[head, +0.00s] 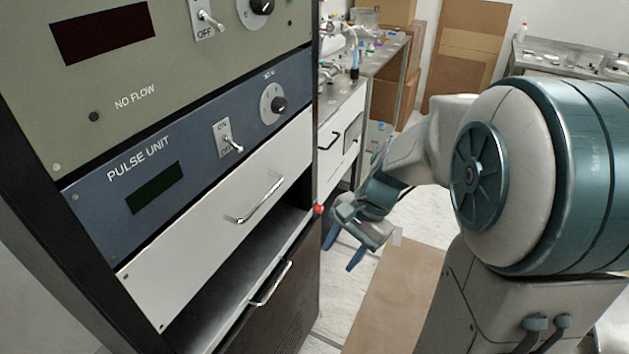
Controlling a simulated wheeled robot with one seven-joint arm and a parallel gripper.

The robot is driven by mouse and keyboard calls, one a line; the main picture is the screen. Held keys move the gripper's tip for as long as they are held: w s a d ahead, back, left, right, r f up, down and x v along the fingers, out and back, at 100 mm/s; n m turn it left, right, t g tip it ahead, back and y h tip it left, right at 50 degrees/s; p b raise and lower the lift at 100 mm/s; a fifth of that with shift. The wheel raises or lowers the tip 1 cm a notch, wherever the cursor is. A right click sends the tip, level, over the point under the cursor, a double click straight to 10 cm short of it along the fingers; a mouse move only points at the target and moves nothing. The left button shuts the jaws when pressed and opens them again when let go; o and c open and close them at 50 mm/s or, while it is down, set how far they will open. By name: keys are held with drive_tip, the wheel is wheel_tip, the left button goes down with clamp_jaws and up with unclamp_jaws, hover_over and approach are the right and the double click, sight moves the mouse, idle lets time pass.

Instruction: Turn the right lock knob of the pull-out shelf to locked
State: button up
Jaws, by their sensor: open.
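A small red knob (319,210) shows at the right edge of the equipment rack, beside the dark open slot. It looks like the right lock knob, but it is too small to tell which way it is turned. The pull-out shelf appears to be the dark surface (245,258) in the slot below the white panel; I cannot tell this for sure. A left lock knob is not visible. My gripper (342,253) is open and empty, its blue fingers pointing down. It is right of and a little below the red knob in the picture, apparently apart from it.
The rack holds a white panel with a metal handle (260,200), a blue pulse unit (190,150) above it and a lower handle (271,285). A bench (345,112) with drawers stands behind. A brown board (396,300) lies on the floor below my arm.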

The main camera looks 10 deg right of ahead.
drive_tip(key=w+f+m+y, duration=0.4)
drive_tip(key=w+m, duration=0.2)
drive_tip(key=m+t+y, duration=0.6)
drive_tip(key=m+t, duration=0.5)
drive_tip(key=m, duration=0.9)
approach(322, 210)
drive_tip(key=p+x, duration=0.2)
drive_tip(key=x, duration=0.6)
drive_tip(key=shift+w+a, duration=0.1)
drive_tip(key=shift+w, duration=0.05)
clamp_jaws()
